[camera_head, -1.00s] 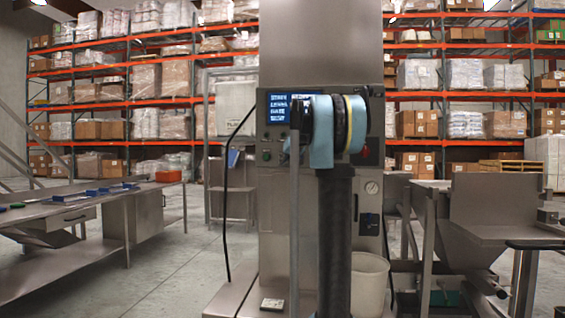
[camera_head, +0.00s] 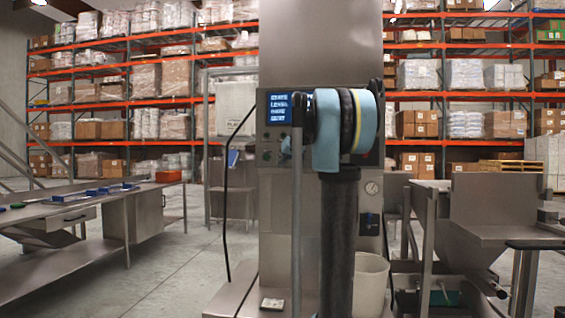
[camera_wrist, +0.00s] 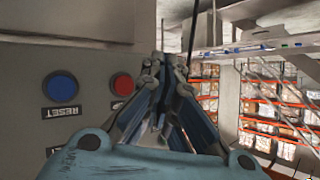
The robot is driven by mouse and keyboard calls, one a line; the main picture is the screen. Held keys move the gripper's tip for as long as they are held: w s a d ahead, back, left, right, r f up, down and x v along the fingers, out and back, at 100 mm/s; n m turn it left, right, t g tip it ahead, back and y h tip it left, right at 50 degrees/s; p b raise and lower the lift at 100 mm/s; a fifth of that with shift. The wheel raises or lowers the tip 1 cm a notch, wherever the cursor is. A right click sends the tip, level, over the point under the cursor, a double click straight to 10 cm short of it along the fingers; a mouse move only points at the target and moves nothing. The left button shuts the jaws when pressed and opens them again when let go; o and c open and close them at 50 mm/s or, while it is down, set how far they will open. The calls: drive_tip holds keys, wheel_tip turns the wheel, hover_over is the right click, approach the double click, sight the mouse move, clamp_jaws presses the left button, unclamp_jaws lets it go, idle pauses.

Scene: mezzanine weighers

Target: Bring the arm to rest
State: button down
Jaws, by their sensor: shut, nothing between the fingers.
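My gripper (camera_wrist: 168,70) shows in the wrist view, its fingers drawn together with nothing between them. It points past a steel panel (camera_wrist: 85,60) with a blue button (camera_wrist: 61,86) marked RESET and a red button (camera_wrist: 122,84). I cannot tell the gap between the fingers and the panel. In the head view my folded arm (camera_head: 326,130), with blue and black links, stands above my dark column. It covers part of the machine's control panel; my gripper cannot be made out there.
A steel machine (camera_head: 320,45) with a blue-lit screen (camera_head: 279,108) stands ahead. A long steel table (camera_head: 70,207) is at left, a steel bench (camera_head: 495,215) at right, and a pale bin (camera_head: 370,280) near the machine's base. Open floor (camera_head: 165,262) lies between table and machine. Pallet racks stand behind.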

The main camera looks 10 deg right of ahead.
idle(0.4)
drive_tip(key=s+f+g+h, duration=0.1)
drive_tip(key=s+f+g, duration=0.2)
drive_tip(key=s+f, duration=1.2)
drive_tip(key=s+f+g+h, duration=0.1)
drive_tip(key=s+f+g, duration=0.2)
drive_tip(key=s+f, duration=1.2)
drive_tip(key=s+f+m+g+h, duration=0.1)
drive_tip(key=s+f+g+h, duration=0.1)
drive_tip(key=s+f, duration=1.3)
drive_tip(key=s+g, duration=0.1)
drive_tip(key=s, duration=0.8)
drive_tip(key=shift+s+f, duration=0.15)
drive_tip(key=shift+f, duration=0.15)
drive_tip(key=shift+w+f, duration=0.2)
drive_tip(key=shift+w, duration=0.3)
